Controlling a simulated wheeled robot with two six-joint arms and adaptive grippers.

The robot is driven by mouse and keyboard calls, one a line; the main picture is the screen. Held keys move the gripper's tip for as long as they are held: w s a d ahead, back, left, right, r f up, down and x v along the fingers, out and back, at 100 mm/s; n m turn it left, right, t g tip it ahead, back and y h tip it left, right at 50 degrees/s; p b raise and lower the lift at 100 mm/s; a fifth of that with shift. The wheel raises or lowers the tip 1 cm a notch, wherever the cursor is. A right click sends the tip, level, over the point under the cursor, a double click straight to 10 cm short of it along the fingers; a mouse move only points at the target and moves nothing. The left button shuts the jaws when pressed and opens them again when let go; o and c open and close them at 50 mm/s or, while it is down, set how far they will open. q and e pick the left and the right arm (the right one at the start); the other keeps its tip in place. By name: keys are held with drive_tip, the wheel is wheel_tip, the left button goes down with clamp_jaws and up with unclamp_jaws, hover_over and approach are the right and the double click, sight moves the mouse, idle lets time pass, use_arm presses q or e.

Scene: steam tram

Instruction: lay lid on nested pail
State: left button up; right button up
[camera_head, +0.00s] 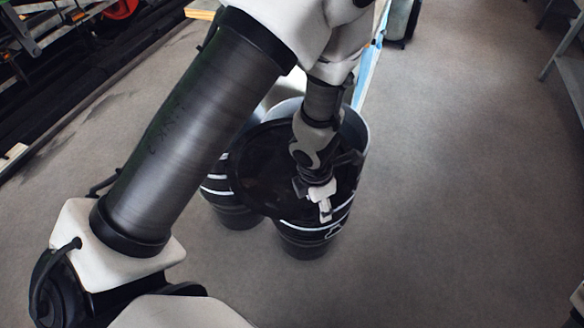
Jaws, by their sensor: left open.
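The black round lid (262,165) lies tilted across the mouth of a black pail with white markings (312,232). The pail's grey inner wall (357,130) shows behind the lid on the right and far side, so the lid is off-centre to the left. My left gripper (322,198) is open, pointing down over the right part of the lid. It hides part of the lid and pail mouth, and I cannot tell whether it touches the lid. My right gripper is out of view.
A second dark pail with white stripes (226,205) stands close on the left, partly behind my arm. A dark wheeled thing (402,20) stands at the back. A metal frame (568,60) is at the right edge. The grey floor on the right is clear.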

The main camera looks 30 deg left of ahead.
use_arm(q)
drive_tip(key=shift+w+f, duration=0.1)
drive_tip(key=shift+f, duration=0.55)
drive_tip(key=shift+r, duration=0.1)
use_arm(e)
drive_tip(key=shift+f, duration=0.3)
use_arm(q)
clamp_jaws()
drive_tip(key=shift+r, duration=0.15)
